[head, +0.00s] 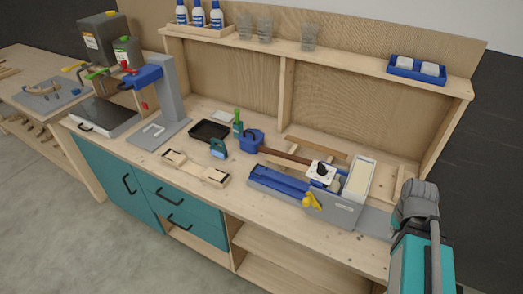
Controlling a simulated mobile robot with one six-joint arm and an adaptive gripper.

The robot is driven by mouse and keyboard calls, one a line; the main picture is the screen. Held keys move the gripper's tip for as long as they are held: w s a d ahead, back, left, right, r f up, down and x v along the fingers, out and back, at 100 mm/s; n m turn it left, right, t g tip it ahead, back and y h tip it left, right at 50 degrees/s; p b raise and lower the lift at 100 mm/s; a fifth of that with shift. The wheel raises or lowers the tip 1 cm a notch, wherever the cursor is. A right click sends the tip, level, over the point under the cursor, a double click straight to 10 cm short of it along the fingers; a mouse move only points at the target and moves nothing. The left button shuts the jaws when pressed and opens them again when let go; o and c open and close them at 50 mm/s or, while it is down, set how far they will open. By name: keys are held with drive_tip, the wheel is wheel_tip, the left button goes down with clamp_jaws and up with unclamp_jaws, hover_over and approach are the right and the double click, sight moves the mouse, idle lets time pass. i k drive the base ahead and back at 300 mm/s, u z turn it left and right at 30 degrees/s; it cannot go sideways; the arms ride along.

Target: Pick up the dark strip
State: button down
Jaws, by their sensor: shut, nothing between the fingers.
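The dark strip (287,155) is a long, thin, dark brown bar on the wooden workbench (235,195). It runs from a blue tool (251,141) at its left end down to a white block with a black knob (321,173) at its right. Its right end is hidden near that block. A lighter brown strip (316,147) lies behind it. My teal and grey arm stands at the lower right, well apart from the strip. No gripper fingers can be made out.
A blue and grey fixture (280,188) with a yellow clamp (311,201) sits in front of the strip. A pale wooden frame (196,168) and black tray (209,131) lie to the left, near a drill press (168,95). A shelf (340,62) overhangs behind.

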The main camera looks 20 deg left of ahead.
sight(265, 149)
drive_tip(key=z, duration=0.15)
drive_tip(key=k, duration=1.1)
drive_tip(key=u, duration=0.75)
drive_tip(key=i, duration=1)
drive_tip(key=z, duration=0.1)
